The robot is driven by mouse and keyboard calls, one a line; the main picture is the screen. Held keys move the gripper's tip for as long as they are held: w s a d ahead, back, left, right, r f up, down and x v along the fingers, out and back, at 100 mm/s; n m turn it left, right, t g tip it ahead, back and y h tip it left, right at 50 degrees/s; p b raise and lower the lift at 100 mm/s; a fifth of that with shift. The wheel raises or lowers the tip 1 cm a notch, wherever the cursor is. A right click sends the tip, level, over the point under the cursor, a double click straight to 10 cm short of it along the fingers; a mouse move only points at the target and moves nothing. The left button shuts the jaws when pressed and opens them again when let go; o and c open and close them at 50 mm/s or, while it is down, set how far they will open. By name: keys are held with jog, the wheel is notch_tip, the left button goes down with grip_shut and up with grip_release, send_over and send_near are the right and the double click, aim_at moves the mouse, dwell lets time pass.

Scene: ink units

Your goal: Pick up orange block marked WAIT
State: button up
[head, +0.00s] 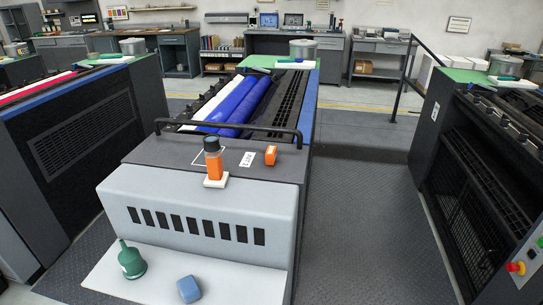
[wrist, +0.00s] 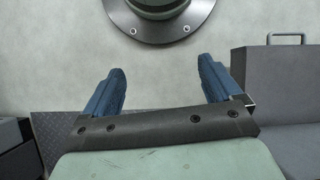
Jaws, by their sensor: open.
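The orange block (head: 271,155) stands on the dark top of the middle ink unit in the head view, near its right edge. A pale mark shows on it, too small to read. A white label card (head: 247,159) lies just left of it. My gripper (wrist: 160,85) shows only in the wrist view, with its two blue fingers wide apart and nothing between them. The block is not visible in the wrist view, so I cannot tell how far my gripper is from it.
An orange bottle with a dark cap (head: 213,160) stands on a white pad left of the block. A black rail (head: 228,122) runs behind them. A green container (head: 131,260) and a blue block (head: 189,289) sit on the lower white ledge. The floor at right is clear.

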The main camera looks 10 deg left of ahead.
jog(key=w+a+r+n+t, duration=0.2)
jog(key=w+a+r+n, duration=0.15)
jog(key=w+r, duration=1.1)
jog(key=w+a+r+n+t, duration=0.2)
jog(key=w+a+r, duration=0.3)
jog(key=w+r, duration=0.95)
jog(key=w+a+r+n+t, duration=0.1)
jog(key=w+a+r, duration=0.15)
jog(key=r, duration=0.75)
jog(key=w+a+r+n, duration=0.1)
jog(key=w+a+r, duration=0.15)
jog(key=r, duration=0.65)
jog(key=w+a+r+n+t, duration=0.1)
jog(key=w+a+r+n, duration=0.15)
jog(key=r, duration=0.75)
jog(key=w+a+r+n+y, duration=0.5)
jog(key=w+a+r+n, duration=0.2)
jog(key=a+r, duration=0.5)
send_over(272, 150)
jog(key=d, duration=0.2)
notch_tip(272, 150, down, 6)
jog(key=shift+s+d+f, duration=0.1)
jog(key=shift+x, duration=3.1)
